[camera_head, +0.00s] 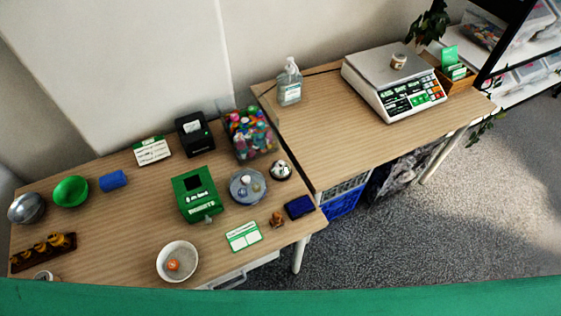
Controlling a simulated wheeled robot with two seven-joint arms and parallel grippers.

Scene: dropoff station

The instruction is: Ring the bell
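A small silver bell (281,169) with a dark base stands upright on the front wooden table (120,225), near its right end. It is just right of a round grey dish (262,197) that holds small items. A clear box of colourful pieces (248,134) stands behind the bell to the left, and a dark blue pad (299,207) lies in front of it. Nothing covers the bell. Neither of my grippers is in view.
A green donation box (198,196), a black printer (195,135) and a white bowl (177,262) share the table. A second table (330,130) on the right carries a scale (394,83) and a pump bottle (289,83). A green band (280,300) crosses the bottom.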

